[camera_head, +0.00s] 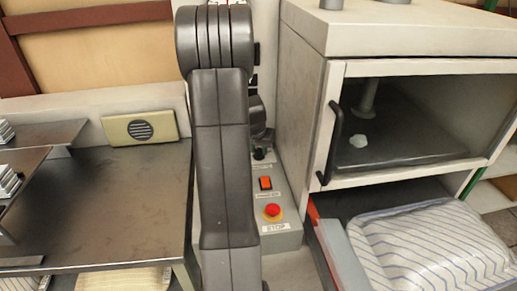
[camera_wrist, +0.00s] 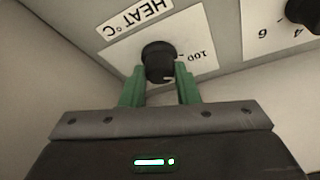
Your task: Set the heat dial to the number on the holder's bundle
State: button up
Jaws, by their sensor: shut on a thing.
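The heat dial (camera_wrist: 157,55) is a black knob on a white plate in the wrist view, under an upside-down "HEAT °C" label (camera_wrist: 135,18). The number 100 is printed to its right. A small pale mark shows at the knob's lower edge. My gripper (camera_wrist: 158,74) has green fingers, one on each side of the knob, shut on it. In the head view my arm covers the dial and most of the panel. I cannot make out the holder's bundle or a number on it in either view.
A second black knob (camera_wrist: 303,12) with 4 and 6 beside it is at the wrist view's upper right. In the head view a control box holds an orange switch (camera_head: 265,183) and red stop button (camera_head: 272,211). A striped pillow (camera_head: 425,248) lies below the windowed cabinet (camera_head: 300,95).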

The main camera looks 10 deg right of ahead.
jog(key=shift+f+b, duration=0.15)
jog(key=shift+b, duration=0.3)
jog(key=m+b, duration=0.2)
jog(key=b, duration=0.1)
jog(key=shift+w+f+h, duration=0.1)
jog(key=shift+f+h, duration=0.05)
jog(key=shift+h, duration=0.15)
jog(key=m+b, duration=0.2)
jog(key=b, duration=0.1)
jog(key=shift+a+m+g+h, duration=0.1)
jog(key=shift+m+g+h, duration=0.2)
jog(key=shift+g+h, duration=0.1)
jog(key=m+b, duration=0.1)
jog(key=m+g+b, duration=0.1)
jog(key=m, duration=0.1)
jog(key=shift+w+r+m+h, duration=0.2)
jog(key=shift+m+h, duration=0.1)
jog(key=shift+h, duration=0.1)
jog(key=shift+r+m+g+h+b, duration=0.1)
jog(key=shift+m+g+h+b, duration=0.4)
jog(key=shift+m, duration=1.1)
jog(key=shift+m+g+y, duration=0.3)
jog(key=o, duration=1)
